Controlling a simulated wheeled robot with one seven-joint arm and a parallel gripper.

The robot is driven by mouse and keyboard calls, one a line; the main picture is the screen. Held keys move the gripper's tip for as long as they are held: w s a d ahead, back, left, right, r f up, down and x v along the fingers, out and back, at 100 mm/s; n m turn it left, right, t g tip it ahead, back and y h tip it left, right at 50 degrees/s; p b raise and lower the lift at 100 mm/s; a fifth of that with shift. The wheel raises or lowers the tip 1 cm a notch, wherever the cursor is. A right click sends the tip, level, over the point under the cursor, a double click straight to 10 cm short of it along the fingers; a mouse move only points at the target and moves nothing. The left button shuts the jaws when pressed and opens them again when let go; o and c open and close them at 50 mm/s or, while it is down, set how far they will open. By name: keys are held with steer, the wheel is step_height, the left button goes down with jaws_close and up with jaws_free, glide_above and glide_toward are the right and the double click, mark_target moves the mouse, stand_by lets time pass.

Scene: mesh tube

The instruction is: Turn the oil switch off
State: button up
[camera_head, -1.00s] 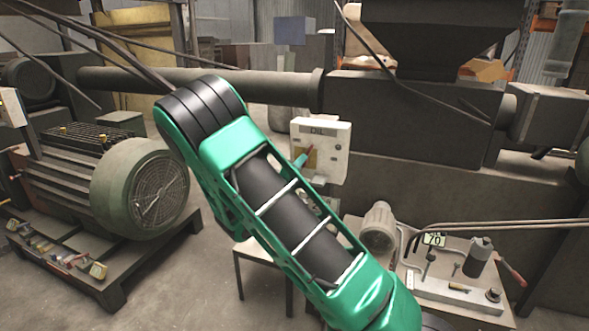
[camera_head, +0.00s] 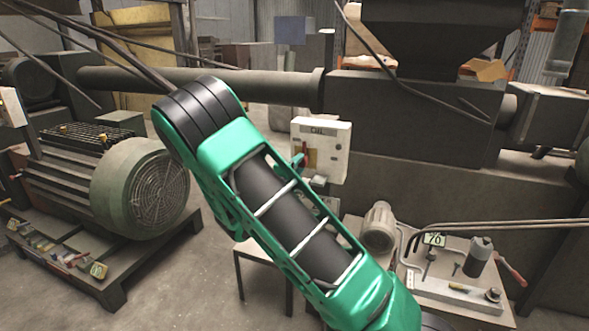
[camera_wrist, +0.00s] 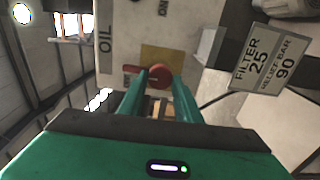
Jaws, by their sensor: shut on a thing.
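The oil switch (camera_wrist: 160,76) is a red knob on a yellow plate, on a pale panel (camera_wrist: 190,22) labelled OIL. The wrist view shows it between the tips of my two green fingers. A red part also shows at the outer side of the left finger. My gripper (camera_wrist: 161,82) is shut on the switch. In the head view the white panel (camera_head: 335,150) stands behind my arm, and my gripper (camera_head: 299,161) reaches its front left side. The fingers partly hide the switch, so I cannot tell its setting.
A sign reading FILTER 25 (camera_wrist: 258,58) is right of the panel in the wrist view. A motor (camera_head: 140,190) on a stand is at left. A tool table (camera_head: 450,290) with a numbered card stands at lower right. A long pipe (camera_head: 240,85) runs behind.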

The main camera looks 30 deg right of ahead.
steer(key=shift+w+a+f, duration=0.1)
steer(key=o, duration=1.1)
steer(key=shift+c, duration=0.2)
steer(key=v, duration=1)
steer(key=shift+s+a, duration=0.25)
steer(key=shift+a, duration=0.05)
